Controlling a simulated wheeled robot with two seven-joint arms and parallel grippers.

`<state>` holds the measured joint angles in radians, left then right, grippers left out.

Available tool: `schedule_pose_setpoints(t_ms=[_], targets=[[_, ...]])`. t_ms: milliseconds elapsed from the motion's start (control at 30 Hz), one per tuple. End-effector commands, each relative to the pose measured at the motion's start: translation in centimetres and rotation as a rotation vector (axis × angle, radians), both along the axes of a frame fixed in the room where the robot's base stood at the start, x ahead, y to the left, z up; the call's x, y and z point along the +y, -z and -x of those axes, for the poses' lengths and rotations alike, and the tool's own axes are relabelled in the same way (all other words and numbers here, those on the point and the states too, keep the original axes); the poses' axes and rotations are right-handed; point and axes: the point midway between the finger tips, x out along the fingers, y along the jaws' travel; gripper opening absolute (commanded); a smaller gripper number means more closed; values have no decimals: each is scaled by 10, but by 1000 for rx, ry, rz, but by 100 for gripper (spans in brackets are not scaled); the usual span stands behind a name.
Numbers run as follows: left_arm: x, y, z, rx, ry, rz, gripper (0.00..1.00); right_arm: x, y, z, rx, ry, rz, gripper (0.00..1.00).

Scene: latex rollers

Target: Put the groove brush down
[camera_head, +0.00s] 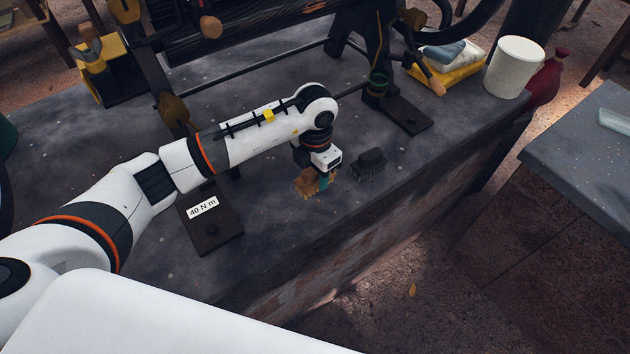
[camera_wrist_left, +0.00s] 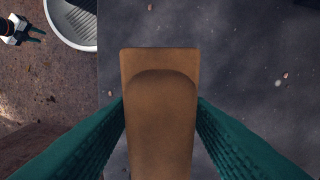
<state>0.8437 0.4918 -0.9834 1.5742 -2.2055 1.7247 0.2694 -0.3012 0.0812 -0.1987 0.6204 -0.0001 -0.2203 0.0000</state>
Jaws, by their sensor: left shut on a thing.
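My left gripper (camera_head: 322,178) points down over the dark bench top (camera_head: 270,240), near its front edge. It is shut on the tan-brown groove brush (camera_head: 306,184). In the left wrist view the brush (camera_wrist_left: 160,110) shows as a tan block between the two green fingers. I cannot tell whether its underside touches the bench. At the top left of the wrist view, my right gripper (camera_wrist_left: 34,34) shows small, its two fingers apart with nothing seen between them.
A dark brush-like block (camera_head: 370,163) stands just right of the held brush. A dark plate marked "40 N m" (camera_head: 212,222) lies to the left. The roller machine's dark foot (camera_head: 405,115) and a white tub (camera_head: 514,67) stand behind.

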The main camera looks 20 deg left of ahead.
Motion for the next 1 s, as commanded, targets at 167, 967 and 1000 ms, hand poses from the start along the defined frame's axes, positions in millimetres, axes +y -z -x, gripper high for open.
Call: schedule_pose_setpoints(t_ms=[167,967,1000], targets=[[0,28,1,5,0,-1,16,0,-8,0,0,0,0,36],[0,45,1,2,0,-1,67,2,-1,-1,-1,-1,-2,36],[0,45,1,2,0,-1,67,2,-1,-1,-1,-1,-2,36]])
